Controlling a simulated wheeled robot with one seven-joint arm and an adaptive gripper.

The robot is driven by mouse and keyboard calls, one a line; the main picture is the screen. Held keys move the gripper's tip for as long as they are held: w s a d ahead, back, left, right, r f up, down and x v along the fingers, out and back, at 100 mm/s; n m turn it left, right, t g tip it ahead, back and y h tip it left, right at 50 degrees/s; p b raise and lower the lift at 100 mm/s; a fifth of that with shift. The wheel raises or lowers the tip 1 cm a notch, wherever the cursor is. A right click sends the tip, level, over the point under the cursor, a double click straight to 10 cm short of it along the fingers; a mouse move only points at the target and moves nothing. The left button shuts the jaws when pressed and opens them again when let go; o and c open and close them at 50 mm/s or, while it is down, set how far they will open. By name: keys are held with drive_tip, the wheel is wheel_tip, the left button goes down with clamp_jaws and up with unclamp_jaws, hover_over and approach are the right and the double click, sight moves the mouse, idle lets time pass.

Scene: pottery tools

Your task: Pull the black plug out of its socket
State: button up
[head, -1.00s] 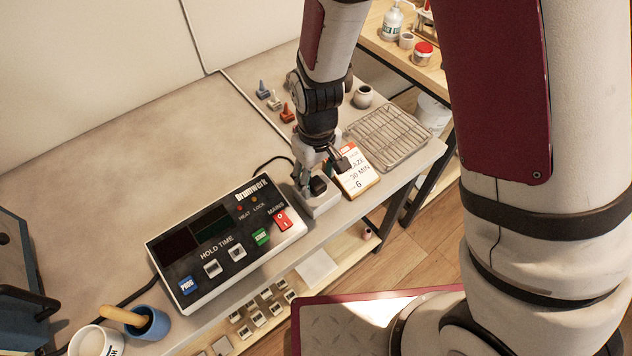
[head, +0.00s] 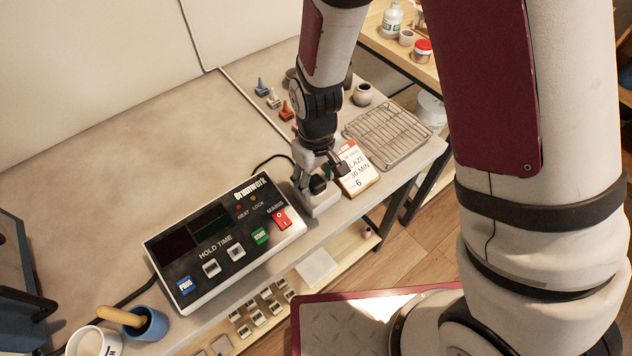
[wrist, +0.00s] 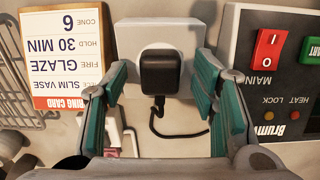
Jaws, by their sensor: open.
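The black plug (wrist: 160,72) sits in the white socket block (wrist: 135,35), its cord running out below it in the wrist view. In the head view the plug (head: 318,185) shows partly between my fingers, on top of the socket block (head: 322,206) beside the control box. My gripper (wrist: 161,82) is open, with one teal-padded finger on each side of the plug. Gaps show between both pads and the plug, so nothing is held. In the head view my gripper (head: 321,178) points down over the socket.
The control box (head: 225,240) with its red mains switch (head: 281,219) is close on the left. The glaze card (head: 358,168) stands close on the right, with a wire rack (head: 388,137) behind it. The bench is clear behind the control box.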

sight(316, 181)
idle(0.8)
clamp_jaws()
drive_tip(key=shift+r+p, duration=1.5)
drive_tip(key=shift+r, duration=1.5)
